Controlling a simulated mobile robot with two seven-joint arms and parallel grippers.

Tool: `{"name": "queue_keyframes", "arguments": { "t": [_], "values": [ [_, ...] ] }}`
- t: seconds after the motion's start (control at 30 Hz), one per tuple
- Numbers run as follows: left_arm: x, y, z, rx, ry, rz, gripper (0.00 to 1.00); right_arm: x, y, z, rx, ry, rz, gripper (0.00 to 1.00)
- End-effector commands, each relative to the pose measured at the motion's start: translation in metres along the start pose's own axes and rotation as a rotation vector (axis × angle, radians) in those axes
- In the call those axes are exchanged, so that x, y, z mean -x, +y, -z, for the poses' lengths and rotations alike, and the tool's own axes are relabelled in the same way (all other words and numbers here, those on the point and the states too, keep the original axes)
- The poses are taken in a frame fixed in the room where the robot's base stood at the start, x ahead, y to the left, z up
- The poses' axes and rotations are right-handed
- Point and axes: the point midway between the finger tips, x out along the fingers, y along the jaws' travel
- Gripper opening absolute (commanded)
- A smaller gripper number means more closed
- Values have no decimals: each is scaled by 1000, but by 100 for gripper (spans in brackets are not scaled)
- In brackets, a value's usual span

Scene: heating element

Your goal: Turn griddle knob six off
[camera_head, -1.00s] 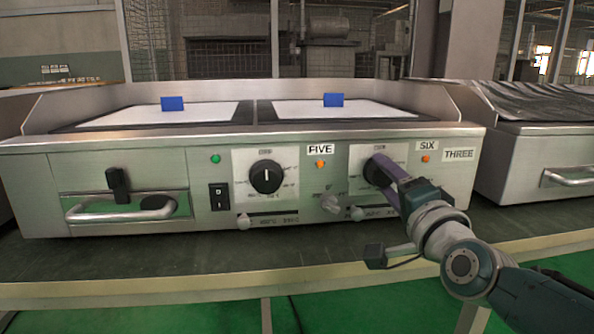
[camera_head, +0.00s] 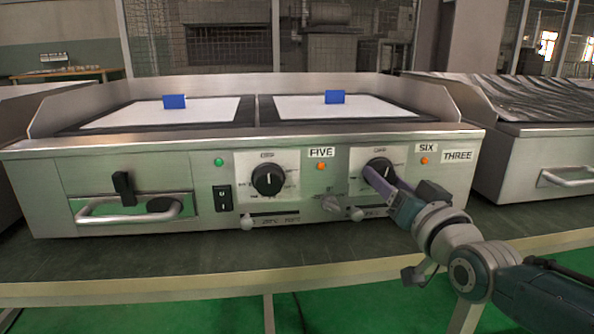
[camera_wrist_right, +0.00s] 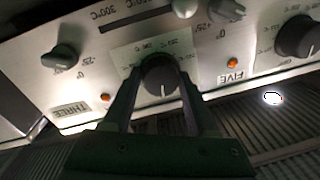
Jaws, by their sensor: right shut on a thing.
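Knob six (camera_head: 380,171) is a black round dial on a white plate, below left of the SIX label (camera_head: 427,148). My right gripper (camera_head: 374,176) reaches it from the lower right, its purple finger across the knob's lower part. In the right wrist view, the fingers (camera_wrist_right: 161,88) close on both sides of knob six (camera_wrist_right: 159,72). A white line on the knob points down there, where the lettering is upside down, so toward the panel's top. The fingers partly hide the scale around the knob. My left gripper is not in view.
A similar knob (camera_head: 268,179) sits left beside the FIVE label (camera_head: 321,153). Small silver knobs and slider tabs line the lower panel. A power switch (camera_head: 222,198) and drawer handle (camera_head: 125,210) are farther left. Another appliance (camera_head: 545,160) stands close on the right.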

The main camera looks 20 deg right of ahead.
Motion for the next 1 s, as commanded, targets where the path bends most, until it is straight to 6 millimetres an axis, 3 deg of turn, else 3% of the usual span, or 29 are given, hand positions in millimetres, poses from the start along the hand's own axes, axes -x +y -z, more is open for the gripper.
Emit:
{"name": "queue_keyframes", "arguments": {
  "t": [0.33,0.9,0.93,1.0],
  "values": [
    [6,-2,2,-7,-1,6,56,0,-1,2,144,-10,1,2],
    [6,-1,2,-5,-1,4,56,0,-1,1,174,-12,2,2],
    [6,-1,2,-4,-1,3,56,0,-1,1,175,-12,2,61],
    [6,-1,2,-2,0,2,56,0,-1,1,174,-12,2,69]
  ]
}}
